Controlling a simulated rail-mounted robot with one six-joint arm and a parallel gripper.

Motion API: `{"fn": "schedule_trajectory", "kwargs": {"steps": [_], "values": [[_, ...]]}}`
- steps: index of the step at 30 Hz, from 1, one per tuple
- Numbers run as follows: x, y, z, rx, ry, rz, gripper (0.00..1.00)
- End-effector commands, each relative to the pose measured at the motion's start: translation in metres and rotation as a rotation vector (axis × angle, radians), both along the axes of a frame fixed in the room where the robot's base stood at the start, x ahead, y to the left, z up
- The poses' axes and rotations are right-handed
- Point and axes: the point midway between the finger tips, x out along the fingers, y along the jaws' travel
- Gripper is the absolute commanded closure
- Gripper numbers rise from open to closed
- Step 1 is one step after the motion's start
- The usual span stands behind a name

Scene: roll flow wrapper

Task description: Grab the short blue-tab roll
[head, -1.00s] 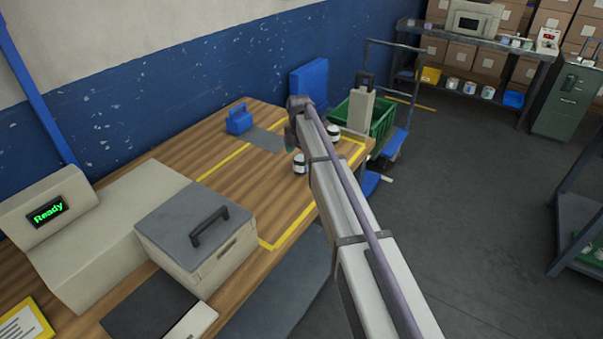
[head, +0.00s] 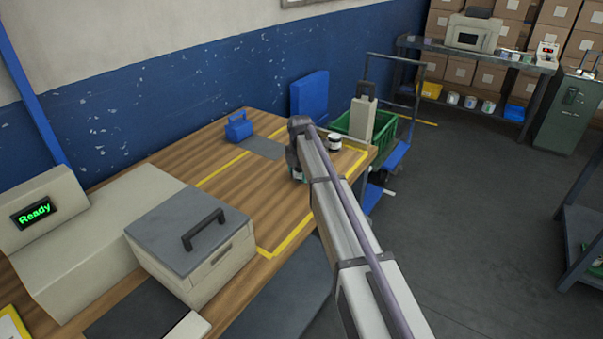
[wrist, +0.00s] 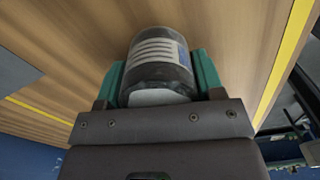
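A short roll (wrist: 158,65) with dark ends and a pale label with grey stripes stands between the green fingers of my gripper (wrist: 160,80) in the wrist view. A small blue patch shows at the right edge of its label. The fingers lie close along both sides, and I cannot tell whether they press on it. In the head view, my gripper (head: 295,160) is low over the wooden table, and the roll (head: 297,174) is mostly hidden behind my arm. A second dark-and-white roll (head: 335,143) stands to the right; its tab colour is too small to tell.
The wrapper machine (head: 88,235) with a green "Ready" display and a lidded box (head: 190,240) are at left. A blue block with a handle (head: 238,126) stands at the back. A green crate (head: 352,123) stands on a cart beyond the table (head: 215,150). The middle tabletop is clear.

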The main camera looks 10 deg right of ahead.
Motion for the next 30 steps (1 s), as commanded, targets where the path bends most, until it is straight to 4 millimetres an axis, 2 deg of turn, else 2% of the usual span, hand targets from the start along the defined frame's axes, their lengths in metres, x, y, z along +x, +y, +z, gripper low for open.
{"fn": "schedule_trajectory", "kwargs": {"steps": [2, 9, 17, 20, 30], "values": [[0.000, 0.000, 0.000, 0.000, 0.000, 0.000, 0.46], [0.000, 0.000, 0.000, 0.000, 0.000, 0.000, 0.69], [0.000, 0.000, 0.003, 0.000, 0.000, 0.000, 0.70], [0.000, 0.000, 0.016, 0.000, 0.000, 0.000, 0.70], [0.000, 0.000, 0.096, 0.000, -0.001, 0.001, 0.70]]}}
